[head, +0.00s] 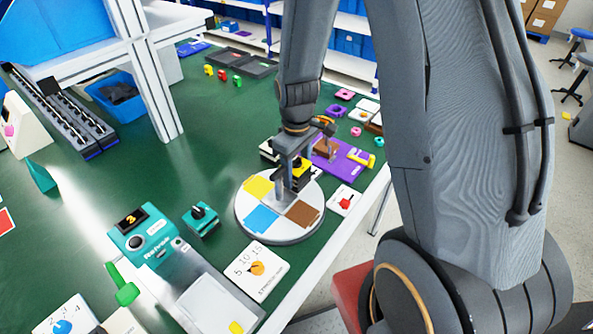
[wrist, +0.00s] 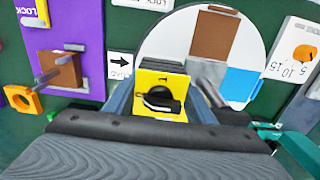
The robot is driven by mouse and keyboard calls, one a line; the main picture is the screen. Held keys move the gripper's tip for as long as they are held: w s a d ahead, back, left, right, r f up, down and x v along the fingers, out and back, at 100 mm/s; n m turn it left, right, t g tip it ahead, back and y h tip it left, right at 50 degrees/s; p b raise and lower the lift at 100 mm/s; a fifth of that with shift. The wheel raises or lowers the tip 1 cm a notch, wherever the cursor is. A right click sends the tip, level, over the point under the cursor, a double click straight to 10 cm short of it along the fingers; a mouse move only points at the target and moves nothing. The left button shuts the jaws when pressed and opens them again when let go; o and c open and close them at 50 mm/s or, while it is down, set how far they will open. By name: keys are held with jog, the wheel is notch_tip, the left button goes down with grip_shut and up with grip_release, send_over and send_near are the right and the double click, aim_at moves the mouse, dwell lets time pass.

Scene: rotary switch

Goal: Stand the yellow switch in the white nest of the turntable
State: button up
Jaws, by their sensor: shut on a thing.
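The yellow switch (head: 301,167), with a black knob on its face, is between the fingers of my gripper (head: 295,176), which is shut on it. In the wrist view the switch (wrist: 150,82) shows its yellow face and black knob towards the camera. The turntable (head: 248,229) is a round white disc with yellow, blue and brown patches around a grey centre post. The gripper is over the disc's far side in the head view. The white nest cannot be made out there, hidden by the gripper and switch. Whether the switch touches the disc cannot be told.
A purple plate (head: 348,157) with a brown block stands close behind the turntable. A white card with a red knob (head: 345,201) lies to its right, a teal switch (head: 201,218) to its left. A dial card (head: 257,268) lies in front. Open green table lies farther left.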

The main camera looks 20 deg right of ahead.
aim_at(297, 158)
jog(key=o, duration=1.1)
jog(key=shift+d, duration=0.1)
jog(key=shift+c, duration=0.3)
jog(key=shift+o, duration=0.2)
jog(key=shift+r+b, duration=0.65)
jog(key=shift+r, duration=3.25)
jog(key=s+r+m+t+p, duration=0.2)
jog(key=s+r+m+p, duration=0.5)
jog(key=s+r, duration=0.45)
jog(key=shift+g, duration=0.3)
jog(key=f+b, duration=0.4)
jog(key=f, duration=0.1)
jog(key=shift+w+b, duration=0.25)
jog(key=shift+b, duration=0.15)
